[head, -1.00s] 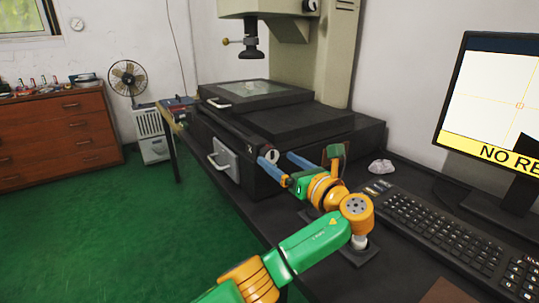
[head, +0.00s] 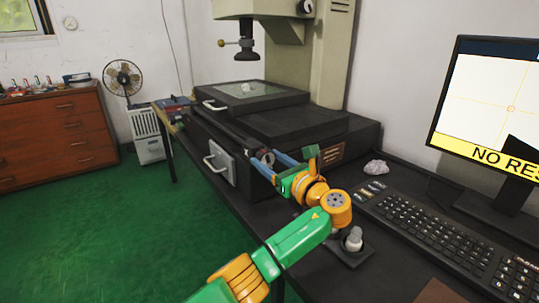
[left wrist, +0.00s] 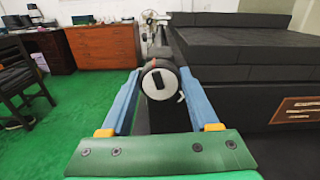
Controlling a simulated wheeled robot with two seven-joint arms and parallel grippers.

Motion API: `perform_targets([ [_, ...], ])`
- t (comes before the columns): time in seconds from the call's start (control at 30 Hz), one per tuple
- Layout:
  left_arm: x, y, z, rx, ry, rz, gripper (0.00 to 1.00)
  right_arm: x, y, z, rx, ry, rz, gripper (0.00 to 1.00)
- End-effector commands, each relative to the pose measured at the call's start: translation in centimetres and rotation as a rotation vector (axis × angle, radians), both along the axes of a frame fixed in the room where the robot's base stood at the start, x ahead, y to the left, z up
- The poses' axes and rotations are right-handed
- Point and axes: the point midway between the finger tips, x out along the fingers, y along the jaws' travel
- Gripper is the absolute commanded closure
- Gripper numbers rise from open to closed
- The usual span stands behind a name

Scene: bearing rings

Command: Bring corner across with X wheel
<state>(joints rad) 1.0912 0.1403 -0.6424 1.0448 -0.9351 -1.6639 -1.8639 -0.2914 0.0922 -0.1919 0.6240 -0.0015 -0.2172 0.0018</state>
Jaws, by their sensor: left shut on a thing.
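The X wheel (head: 266,156) is a round knob with a pale face and dark rim at the front of the black stage base. It also shows in the left wrist view (left wrist: 160,84), with a dark slot on its face. My left gripper (head: 273,161) has its blue fingers on either side of the wheel and is shut on it. In the left wrist view the fingertips (left wrist: 160,74) flank the rim. A small pale part (head: 246,87) lies on the glass stage (head: 268,91). My right gripper is out of view.
A pale-capped joystick (head: 354,240) stands on the desk beside my left arm. A keyboard (head: 435,233) and a crumpled clear lump (head: 376,167) lie to the right. Green floor (head: 130,220) is clear at left.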

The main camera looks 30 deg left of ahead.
Motion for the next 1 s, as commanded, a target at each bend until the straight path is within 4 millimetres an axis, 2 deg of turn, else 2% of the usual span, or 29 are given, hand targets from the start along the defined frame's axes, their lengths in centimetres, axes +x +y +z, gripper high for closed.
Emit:
perform_targets([
  [0.03,0.0,0.0,0.5,-0.025,-0.049,0.0,0.94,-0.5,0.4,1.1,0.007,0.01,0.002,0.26],
  [0.2,-0.1,0.0,0.1,-0.075,-0.177,0.0,0.94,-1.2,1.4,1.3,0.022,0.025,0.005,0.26],
  [0.47,-0.1,0.0,0.0,-0.076,-0.182,0.0,0.94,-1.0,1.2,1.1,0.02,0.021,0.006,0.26],
  [0.5,-0.1,0.0,0.0,-0.076,-0.182,0.0,0.28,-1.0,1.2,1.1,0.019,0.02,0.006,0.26],
  [0.57,-0.1,0.0,0.0,-0.076,-0.182,0.0,0.12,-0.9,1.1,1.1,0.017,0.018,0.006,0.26],
  [0.6,-0.1,0.0,0.0,-0.076,-0.181,0.0,0.09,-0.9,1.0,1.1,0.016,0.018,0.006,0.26],
  [0.87,-0.1,-0.1,0.0,-0.076,-0.181,0.0,0.09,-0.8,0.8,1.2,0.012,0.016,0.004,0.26],
  [1.0,-0.9,-2.2,0.0,-0.078,-0.18,-0.004,0.09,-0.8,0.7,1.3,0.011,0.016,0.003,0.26],
])
